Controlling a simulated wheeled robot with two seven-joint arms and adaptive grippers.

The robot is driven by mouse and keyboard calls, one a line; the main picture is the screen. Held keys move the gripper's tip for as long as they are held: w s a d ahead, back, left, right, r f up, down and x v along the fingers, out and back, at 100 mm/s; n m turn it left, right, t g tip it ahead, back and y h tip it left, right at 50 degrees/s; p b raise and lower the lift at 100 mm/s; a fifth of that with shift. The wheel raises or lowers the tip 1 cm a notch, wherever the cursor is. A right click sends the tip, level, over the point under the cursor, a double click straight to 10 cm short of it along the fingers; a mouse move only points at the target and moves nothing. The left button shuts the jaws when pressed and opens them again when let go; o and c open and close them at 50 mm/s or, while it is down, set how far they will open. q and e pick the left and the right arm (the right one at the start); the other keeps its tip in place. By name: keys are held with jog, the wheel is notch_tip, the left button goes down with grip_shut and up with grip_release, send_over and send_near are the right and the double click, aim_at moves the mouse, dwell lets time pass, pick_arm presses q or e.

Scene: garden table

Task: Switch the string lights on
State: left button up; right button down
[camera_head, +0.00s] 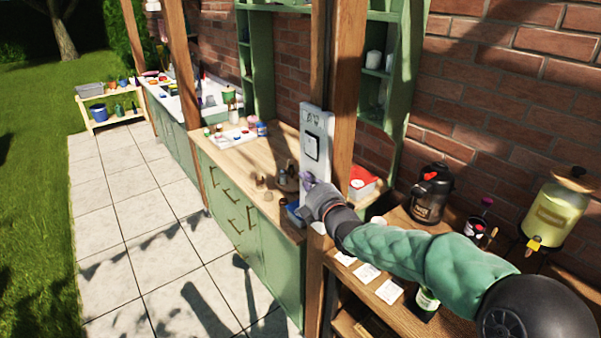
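A white switch panel (316,122) is mounted upright on a wooden post (347,95) near the middle of the view. It has a dark-framed rocker switch (312,147) at its middle and small markings near the top. My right gripper (310,186) reaches in from the right, in front of the panel's lower part and below the rocker. I cannot tell whether it touches the panel, and its fingers are too small to read as open or shut. My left gripper is out of view. No string lights can be made out.
A wooden counter (237,158) with green cabinets and small items runs behind the post. A red-and-white box (362,183), a black urn (431,192) and a yellow drink dispenser (553,213) stand to the right. Open paving (150,215) lies to the left.

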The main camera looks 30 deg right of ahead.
jog(key=shift+s+a+f, duration=0.15)
jog(key=shift+s, duration=1.45)
